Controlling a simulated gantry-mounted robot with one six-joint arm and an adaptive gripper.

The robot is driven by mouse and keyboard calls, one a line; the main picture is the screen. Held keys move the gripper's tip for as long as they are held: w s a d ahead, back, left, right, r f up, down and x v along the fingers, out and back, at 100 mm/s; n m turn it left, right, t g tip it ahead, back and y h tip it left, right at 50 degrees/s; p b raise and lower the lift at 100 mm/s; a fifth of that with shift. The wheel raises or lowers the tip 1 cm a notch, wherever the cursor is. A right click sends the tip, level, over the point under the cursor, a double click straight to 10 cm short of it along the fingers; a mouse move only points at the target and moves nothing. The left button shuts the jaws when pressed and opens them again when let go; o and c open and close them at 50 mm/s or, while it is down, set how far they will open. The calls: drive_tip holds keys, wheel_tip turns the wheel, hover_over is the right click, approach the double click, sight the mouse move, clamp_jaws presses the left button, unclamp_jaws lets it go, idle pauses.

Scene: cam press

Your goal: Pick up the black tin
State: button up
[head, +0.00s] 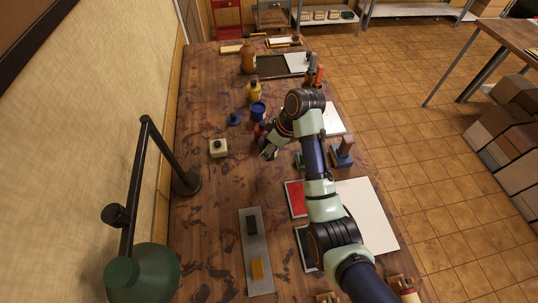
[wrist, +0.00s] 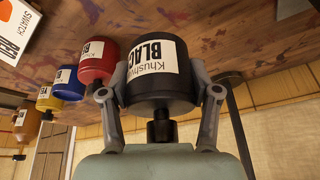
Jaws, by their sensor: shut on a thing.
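The black tin (wrist: 158,60) shows in the wrist view, with a white label reading BLACK and a narrow black neck pointing towards my palm. My gripper (head: 268,152) is low over the table in the head view, left of my arm. In the wrist view its two grey fingers press the tin's sides from left and right. In the head view I cannot make out the tin apart from the gripper and arm. I cannot tell whether its base touches the table.
A red tin (wrist: 95,62) stands close to the held tin, with blue (head: 257,111), yellow (head: 253,91) and brown (head: 247,60) containers beyond. A cream block (head: 218,147) lies left. A green lamp (head: 145,273) stands front left. A grey plate (head: 257,252) lies in front.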

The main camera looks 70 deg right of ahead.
wheel_tip(320, 180, up, 13)
drive_tip(key=p, duration=0.7)
drive_tip(key=shift+p, duration=0.35)
